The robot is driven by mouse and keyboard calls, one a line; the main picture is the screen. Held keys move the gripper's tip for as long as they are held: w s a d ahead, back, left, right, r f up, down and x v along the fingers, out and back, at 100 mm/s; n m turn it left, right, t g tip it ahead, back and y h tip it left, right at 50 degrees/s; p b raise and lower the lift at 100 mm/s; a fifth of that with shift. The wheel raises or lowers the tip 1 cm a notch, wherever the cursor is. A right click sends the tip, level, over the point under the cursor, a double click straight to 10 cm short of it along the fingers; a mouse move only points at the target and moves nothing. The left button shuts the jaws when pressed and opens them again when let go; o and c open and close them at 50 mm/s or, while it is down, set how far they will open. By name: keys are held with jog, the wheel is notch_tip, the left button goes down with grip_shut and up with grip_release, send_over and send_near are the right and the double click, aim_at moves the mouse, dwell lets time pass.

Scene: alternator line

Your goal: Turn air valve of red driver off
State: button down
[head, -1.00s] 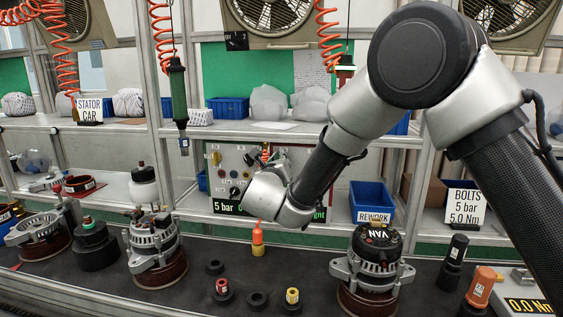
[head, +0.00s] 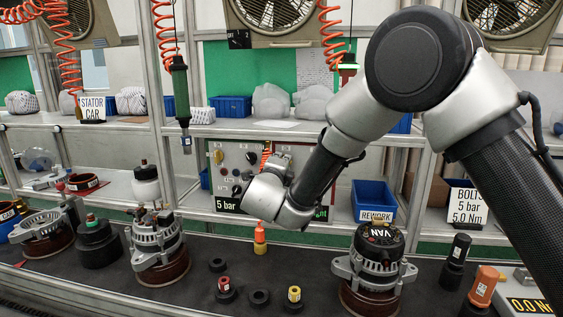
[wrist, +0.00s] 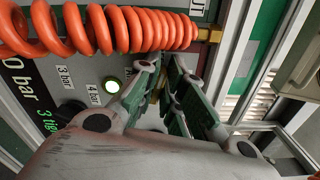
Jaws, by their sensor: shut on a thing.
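In the wrist view, my gripper (wrist: 166,72) is closed at the wall panel, its green-padded fingers close together. A small brass-coloured part (wrist: 157,92) shows between the fingers and seems to be the air valve; most of it is hidden. An orange coiled hose (wrist: 100,30) runs just above the fingers to a brass fitting (wrist: 208,35). In the head view, the panel (head: 228,160) is partly covered by my arm, and my gripper is hard to make out. The red driver cannot be picked out for certain.
A green driver (head: 179,90) hangs on an orange coil at the left. A blue rework bin (head: 372,197) stands right of the panel. Alternators, including one with a black top (head: 378,240), and small sockets stand on the dark bench (head: 200,292) below my arm.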

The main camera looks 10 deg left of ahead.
jog(key=shift+f+n, duration=0.1)
jog(key=shift+n, duration=1.2)
jog(key=c, duration=1.5)
grip_release()
jog(key=shift+a, duration=0.1)
jog(key=shift+c, duration=0.2)
jog(key=shift+s, duration=0.15)
jog(key=s, duration=1.1)
jog(key=shift+s+d, duration=0.4)
